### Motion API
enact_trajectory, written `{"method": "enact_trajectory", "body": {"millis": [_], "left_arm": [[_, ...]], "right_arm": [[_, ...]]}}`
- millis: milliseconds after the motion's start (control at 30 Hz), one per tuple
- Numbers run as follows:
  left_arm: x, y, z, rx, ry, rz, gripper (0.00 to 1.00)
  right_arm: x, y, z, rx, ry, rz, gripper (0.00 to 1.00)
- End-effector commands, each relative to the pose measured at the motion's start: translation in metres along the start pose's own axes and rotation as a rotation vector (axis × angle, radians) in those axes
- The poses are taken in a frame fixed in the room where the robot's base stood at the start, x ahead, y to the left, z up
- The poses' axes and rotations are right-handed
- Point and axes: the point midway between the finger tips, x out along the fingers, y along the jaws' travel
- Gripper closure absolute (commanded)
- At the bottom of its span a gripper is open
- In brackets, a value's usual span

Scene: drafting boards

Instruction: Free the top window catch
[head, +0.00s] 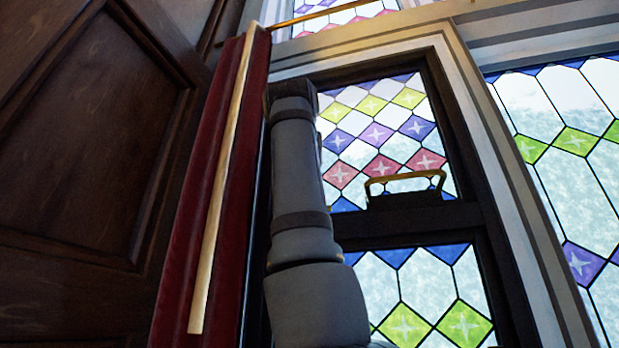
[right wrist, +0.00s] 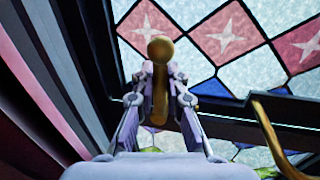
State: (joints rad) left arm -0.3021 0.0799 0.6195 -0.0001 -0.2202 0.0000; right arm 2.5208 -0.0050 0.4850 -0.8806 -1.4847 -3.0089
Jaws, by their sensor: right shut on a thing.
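The window catch (right wrist: 160,48) is a brass lever with a round knob, seen in the right wrist view against the leaded glass. My right gripper (right wrist: 160,78) has its fingers closed on either side of the catch's stem, with the knob showing beyond the fingertips. In the head view my right arm rises in front of the dark window frame (head: 490,270) and hides the catch and the fingers. My left gripper is in neither view.
A brass pull handle (head: 405,180) sits on the dark rail right of my arm; it also shows in the right wrist view (right wrist: 268,125). A red curtain (head: 185,240) and wood panelling (head: 85,140) stand close on the left. Another stained-glass pane (head: 570,150) is at right.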

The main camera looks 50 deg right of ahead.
Motion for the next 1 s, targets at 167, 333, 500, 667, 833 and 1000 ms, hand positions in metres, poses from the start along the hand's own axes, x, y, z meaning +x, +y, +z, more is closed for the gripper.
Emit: {"method": "enact_trajectory", "body": {"millis": [167, 333, 500, 667, 833, 1000], "left_arm": [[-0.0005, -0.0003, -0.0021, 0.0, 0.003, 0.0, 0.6], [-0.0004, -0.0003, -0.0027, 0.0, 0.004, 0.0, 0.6], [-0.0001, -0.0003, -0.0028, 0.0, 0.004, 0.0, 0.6], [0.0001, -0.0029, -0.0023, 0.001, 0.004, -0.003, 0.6], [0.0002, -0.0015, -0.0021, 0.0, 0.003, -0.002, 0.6], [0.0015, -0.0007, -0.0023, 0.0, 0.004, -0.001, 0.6]], "right_arm": [[-0.0017, -0.001, 0.0041, 0.003, -0.013, 0.001, 1.0], [-0.0016, -0.0008, 0.0038, 0.003, -0.013, 0.001, 0.78], [-0.0009, -0.0003, 0.0024, 0.002, -0.009, 0.001, 0.77], [-0.0005, -0.0001, 0.0015, 0.001, -0.006, 0.001, 0.77], [-0.0004, -0.0002, 0.001, 0.001, -0.005, 0.0, 0.77], [-0.0059, -0.0085, 0.0012, 0.04, -0.013, -0.001, 0.77]]}}
